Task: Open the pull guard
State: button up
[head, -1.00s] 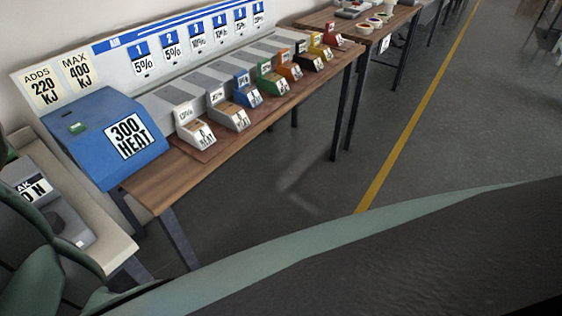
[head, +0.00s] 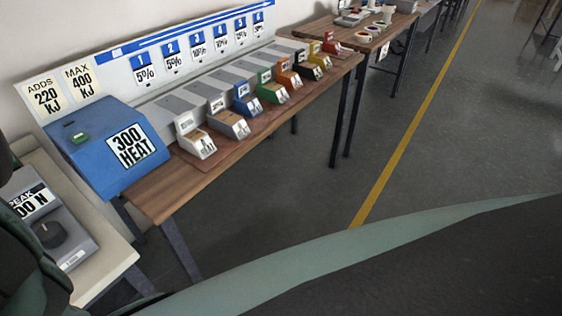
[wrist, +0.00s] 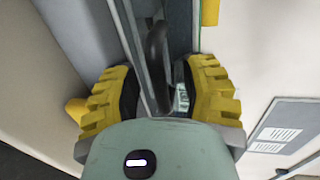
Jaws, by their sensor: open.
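My gripper (wrist: 158,70) shows in the wrist view with its two yellow ribbed fingers spread apart. Between and just beyond the fingertips is a dark curved handle (wrist: 157,45), beside a grey metal rail (wrist: 131,40) that runs up the picture. This looks like part of the pull guard, but I cannot be sure. The fingers stand on either side of the rail and handle; I cannot tell if they touch. The lower end of the handle is partly hidden by my gripper. The head view does not show the gripper or a clear guard.
In the head view, a blue "300 HEAT" box (head: 95,165) and a row of small coloured bins stand on a wooden table (head: 160,190). A grey device with a dark knob (head: 50,235) is at left. The floor (head: 290,200) is open. The wrist view shows a grey panel (wrist: 284,125) at right.

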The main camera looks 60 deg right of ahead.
jog(key=shift+o, duration=0.3)
grip_shut()
dwell(0.5)
